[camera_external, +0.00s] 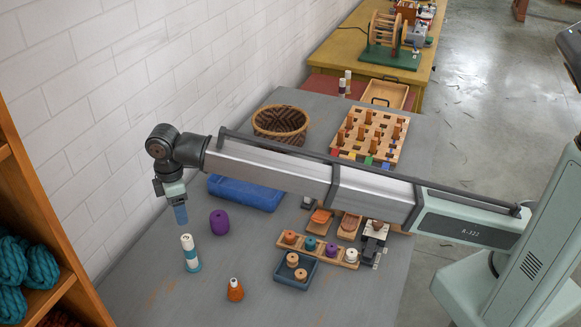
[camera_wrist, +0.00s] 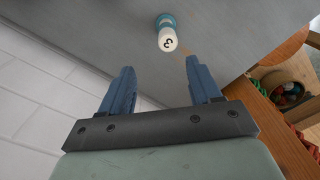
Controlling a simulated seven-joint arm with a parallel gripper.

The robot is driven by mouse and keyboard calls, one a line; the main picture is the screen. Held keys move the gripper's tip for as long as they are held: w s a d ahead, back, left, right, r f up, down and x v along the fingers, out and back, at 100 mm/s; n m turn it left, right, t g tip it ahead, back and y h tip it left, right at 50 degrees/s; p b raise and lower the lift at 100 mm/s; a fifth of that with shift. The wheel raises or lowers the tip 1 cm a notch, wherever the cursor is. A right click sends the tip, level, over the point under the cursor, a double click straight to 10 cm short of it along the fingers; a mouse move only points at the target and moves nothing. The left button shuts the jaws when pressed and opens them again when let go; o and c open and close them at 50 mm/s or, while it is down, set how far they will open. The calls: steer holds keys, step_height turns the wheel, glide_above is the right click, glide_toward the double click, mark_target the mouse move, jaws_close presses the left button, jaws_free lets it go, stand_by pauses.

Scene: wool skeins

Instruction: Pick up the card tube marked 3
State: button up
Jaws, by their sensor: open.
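The card tube marked 3 (camera_external: 190,252) stands upright on the grey table, white with teal bands. In the wrist view its white end with a black 3 (camera_wrist: 167,40) shows beyond my fingertips, with a teal part behind it. My gripper (camera_external: 181,219) has blue fingers pointing down and hangs above the tube, a little to its left. In the wrist view my gripper (camera_wrist: 159,65) is open, with nothing between its fingers. The tube is apart from both fingers.
An orange bottle-like item (camera_external: 235,290) stands in front right. A wooden spool rack (camera_external: 352,262) and blue tray (camera_external: 281,276) are farther right. A shelf (camera_external: 45,296) stands at left.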

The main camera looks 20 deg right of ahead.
mark_target(187, 246)
steer(key=f, duration=0.5)
steer(key=s+f, duration=0.1)
steer(key=f, duration=0.2)
steer(key=shift+a+f, duration=0.25)
steer(key=shift+s+d+f, duration=0.15)
steer(key=shift+f, duration=2.45)
steer(key=c, duration=1.1)
